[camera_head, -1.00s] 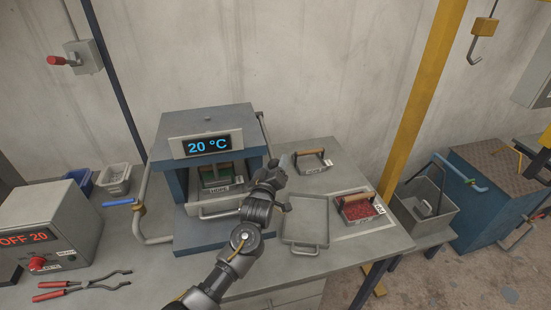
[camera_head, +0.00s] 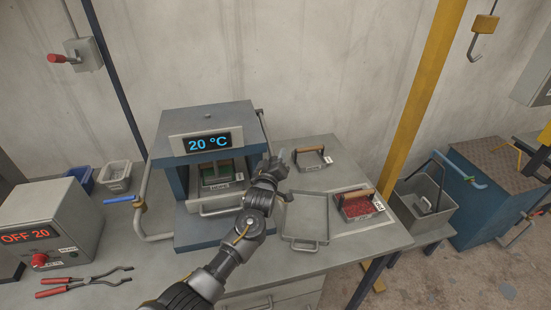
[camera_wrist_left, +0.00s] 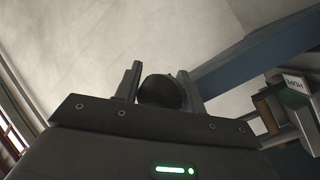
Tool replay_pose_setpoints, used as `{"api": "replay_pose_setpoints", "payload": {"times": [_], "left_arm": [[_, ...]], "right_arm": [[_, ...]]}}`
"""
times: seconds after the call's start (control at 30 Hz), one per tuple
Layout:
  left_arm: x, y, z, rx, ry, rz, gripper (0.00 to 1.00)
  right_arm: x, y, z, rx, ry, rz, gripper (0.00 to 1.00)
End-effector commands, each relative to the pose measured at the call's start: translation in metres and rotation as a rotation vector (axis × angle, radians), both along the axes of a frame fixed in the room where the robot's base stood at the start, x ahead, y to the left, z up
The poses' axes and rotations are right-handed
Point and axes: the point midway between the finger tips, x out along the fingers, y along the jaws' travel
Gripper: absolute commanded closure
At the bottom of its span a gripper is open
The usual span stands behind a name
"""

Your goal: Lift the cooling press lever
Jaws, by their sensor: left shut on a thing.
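The cooling press (camera_head: 178,165) is a blue and grey box with a 20 °C display, standing on the bench. Its lever (camera_head: 263,128) runs down its right side, from a pivot near the top corner to my left gripper (camera_head: 268,158). My left arm reaches across the front of the press from below. In the left wrist view, the dark round lever knob (camera_wrist_left: 160,92) sits between the two fingers, which are shut on it. The press opening shows a green and brown mould (camera_head: 222,173). My right gripper is not in view.
An empty grey tray (camera_head: 305,217), a handled frame (camera_head: 311,160) and a frame with red granules (camera_head: 358,205) lie on the bench to the right. A control box (camera_head: 60,212) and red-handled tongs (camera_head: 85,282) are at left. A yellow post (camera_head: 408,125) stands behind right.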

Motion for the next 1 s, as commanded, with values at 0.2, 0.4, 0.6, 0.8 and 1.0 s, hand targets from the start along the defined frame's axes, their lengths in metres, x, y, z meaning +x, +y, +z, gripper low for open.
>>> {"api": "replay_pose_setpoints", "payload": {"times": [0.2,0.4,0.6,0.8,1.0], "left_arm": [[-0.001,0.0,0.005,-0.001,0.0,-0.001,1.0],[-0.005,-0.002,0.032,-0.003,-0.003,-0.001,1.0],[-0.004,-0.002,0.03,-0.001,-0.007,-0.001,1.0],[-0.004,-0.002,0.029,-0.001,-0.005,-0.001,0.41],[-0.005,-0.002,0.028,0.0,-0.002,-0.001,0.39]], "right_arm": [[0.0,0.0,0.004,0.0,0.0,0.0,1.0],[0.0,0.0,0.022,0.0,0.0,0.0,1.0],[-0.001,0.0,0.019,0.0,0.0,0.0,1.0],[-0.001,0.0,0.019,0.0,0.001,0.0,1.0],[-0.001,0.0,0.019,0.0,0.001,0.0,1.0]]}}
